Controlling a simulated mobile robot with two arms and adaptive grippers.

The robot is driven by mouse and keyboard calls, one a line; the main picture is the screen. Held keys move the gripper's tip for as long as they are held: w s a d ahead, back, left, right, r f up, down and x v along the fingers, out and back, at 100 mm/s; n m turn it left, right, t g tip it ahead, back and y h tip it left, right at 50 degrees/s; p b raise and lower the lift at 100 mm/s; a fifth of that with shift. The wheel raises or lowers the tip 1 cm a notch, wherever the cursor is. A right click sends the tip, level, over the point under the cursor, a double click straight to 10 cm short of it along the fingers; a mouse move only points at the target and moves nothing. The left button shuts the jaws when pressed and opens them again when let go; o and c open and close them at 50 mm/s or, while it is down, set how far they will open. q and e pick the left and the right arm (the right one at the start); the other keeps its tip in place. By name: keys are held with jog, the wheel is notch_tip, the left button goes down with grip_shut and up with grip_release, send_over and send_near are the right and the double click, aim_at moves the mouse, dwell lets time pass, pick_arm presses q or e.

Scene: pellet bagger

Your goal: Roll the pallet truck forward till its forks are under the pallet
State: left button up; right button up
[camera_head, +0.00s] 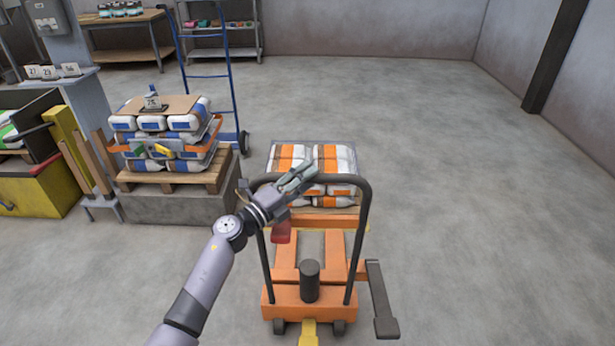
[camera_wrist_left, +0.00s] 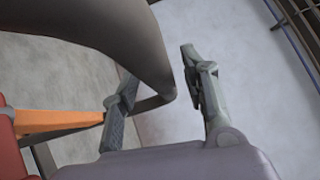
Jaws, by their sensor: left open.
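The orange pallet truck (camera_head: 312,296) stands in the lower middle of the head view, its dark hoop handle (camera_head: 363,215) upright. Its orange forks (camera_head: 335,256) point away from me toward a wooden pallet (camera_head: 343,211) loaded with orange and white bags (camera_head: 335,157). The handle and load hide the fork tips, so I cannot tell how far they reach under the pallet. My left gripper (camera_head: 299,178) is open at the handle's top bar. In the left wrist view the dark bar (camera_wrist_left: 110,35) passes close by one finger; contact is unclear. My right gripper is not in view.
Another bag stack (camera_head: 165,122) on a pallet (camera_head: 205,176) stands on a grey block to the left. A blue hand truck (camera_head: 232,85) is behind it. A yellow cabinet (camera_head: 35,195) is at far left. The floor (camera_head: 480,200) to the right is clear.

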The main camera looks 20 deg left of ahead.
pick_arm(q)
jog(key=shift+w+d+r, duration=0.1)
jog(key=shift+w+d, duration=0.1)
jog(key=shift+w, duration=0.2)
grip_shut()
dwell(0.4)
